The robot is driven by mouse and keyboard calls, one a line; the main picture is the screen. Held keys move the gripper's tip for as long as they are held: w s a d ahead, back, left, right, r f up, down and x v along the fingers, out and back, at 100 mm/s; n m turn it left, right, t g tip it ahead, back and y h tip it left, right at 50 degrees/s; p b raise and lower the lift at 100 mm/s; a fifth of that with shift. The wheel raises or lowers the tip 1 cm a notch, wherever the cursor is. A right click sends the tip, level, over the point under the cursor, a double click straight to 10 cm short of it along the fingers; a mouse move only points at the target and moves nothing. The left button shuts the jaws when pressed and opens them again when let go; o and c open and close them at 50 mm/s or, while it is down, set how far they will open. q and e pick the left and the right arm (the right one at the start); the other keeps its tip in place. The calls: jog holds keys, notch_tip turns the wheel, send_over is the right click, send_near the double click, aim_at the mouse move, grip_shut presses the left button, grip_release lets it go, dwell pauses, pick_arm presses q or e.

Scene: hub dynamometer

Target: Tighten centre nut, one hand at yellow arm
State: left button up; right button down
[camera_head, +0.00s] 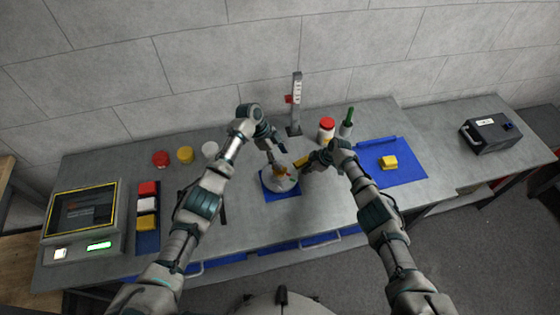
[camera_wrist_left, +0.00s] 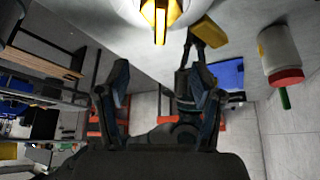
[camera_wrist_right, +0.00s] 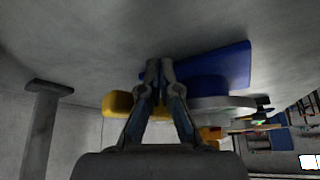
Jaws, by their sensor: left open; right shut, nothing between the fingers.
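The hub dynamometer is a grey round disc (camera_head: 280,181) on a blue base, with a yellow-orange centre nut (camera_head: 279,170) on top. The nut also shows at the top of the left wrist view (camera_wrist_left: 160,18). A yellow arm (camera_head: 302,161) reaches out on the right side of the disc; its block end shows in the left wrist view (camera_wrist_left: 209,32). My left gripper (camera_head: 275,150) is open and empty above the nut, not around it. My right gripper (camera_wrist_right: 160,66) is shut and empty beside the yellow arm (camera_wrist_right: 118,103), its fingers partly covering it. I cannot tell whether they touch.
A grey post (camera_head: 296,105) and a white bottle with red lid (camera_head: 326,131) stand behind. Red (camera_head: 161,158), yellow (camera_head: 185,154) and white caps lie at the left. A screen unit (camera_head: 80,220) is far left. A blue mat (camera_head: 405,170) with a yellow block lies right.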

pick_arm(q)
jog(key=shift+r, duration=0.85)
jog(key=c, duration=0.3)
jog(key=y, duration=0.3)
jog(key=shift+d+f+t, duration=0.1)
jog(key=shift+f+t, duration=0.15)
jog(key=shift+t, duration=0.15)
jog(key=shift+c, duration=0.5)
jog(key=shift+t+y, duration=0.3)
jog(key=shift+y, duration=0.8)
jog(key=shift+f, duration=0.2)
jog(key=shift+w+f, duration=0.1)
jog(key=shift+f, duration=3.25)
